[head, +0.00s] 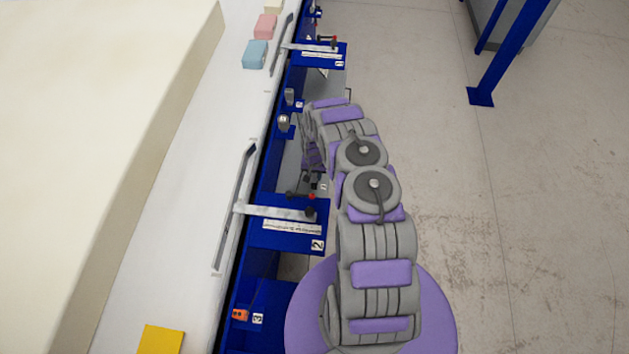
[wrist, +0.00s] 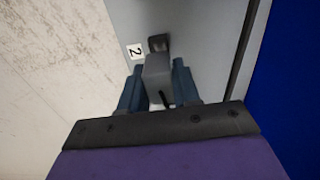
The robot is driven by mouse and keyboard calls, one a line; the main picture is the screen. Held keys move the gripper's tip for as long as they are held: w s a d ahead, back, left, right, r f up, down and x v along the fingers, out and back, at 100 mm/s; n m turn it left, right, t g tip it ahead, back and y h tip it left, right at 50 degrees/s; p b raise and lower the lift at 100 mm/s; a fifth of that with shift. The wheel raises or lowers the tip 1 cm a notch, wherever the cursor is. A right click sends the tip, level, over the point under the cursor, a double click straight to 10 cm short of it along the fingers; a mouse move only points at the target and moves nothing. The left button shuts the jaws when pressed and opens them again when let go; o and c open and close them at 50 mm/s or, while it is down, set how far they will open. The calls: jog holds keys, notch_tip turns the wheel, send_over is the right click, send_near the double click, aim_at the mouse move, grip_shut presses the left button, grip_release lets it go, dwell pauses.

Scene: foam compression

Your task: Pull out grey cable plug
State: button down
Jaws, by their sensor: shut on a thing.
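The grey cable plug (wrist: 158,70) is between the two blue-grey fingers of my gripper (wrist: 160,88) in the wrist view. The gripper is shut on it. The plug's far end meets a small black socket (wrist: 158,43) on a grey panel (wrist: 205,40), beside a white label "2" (wrist: 135,51). I see no clear gap between plug and socket, but cannot tell how deep the plug sits. In the head view my arm reaches away along the blue frame, and the plug cannot be made out there.
The blue frame (head: 278,240) runs along a white table (head: 165,215) with a large cream foam block (head: 90,130). Lever brackets (head: 275,211) stick out near label "2". Pink (head: 265,27), blue (head: 255,54) and yellow (head: 161,340) blocks lie on the table. The floor at right is mostly clear.

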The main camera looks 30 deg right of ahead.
jog(key=shift+s+r+p, duration=0.1)
jog(key=shift+r+p, duration=0.35)
jog(key=shift+r, duration=0.75)
jog(key=shift+d, duration=0.1)
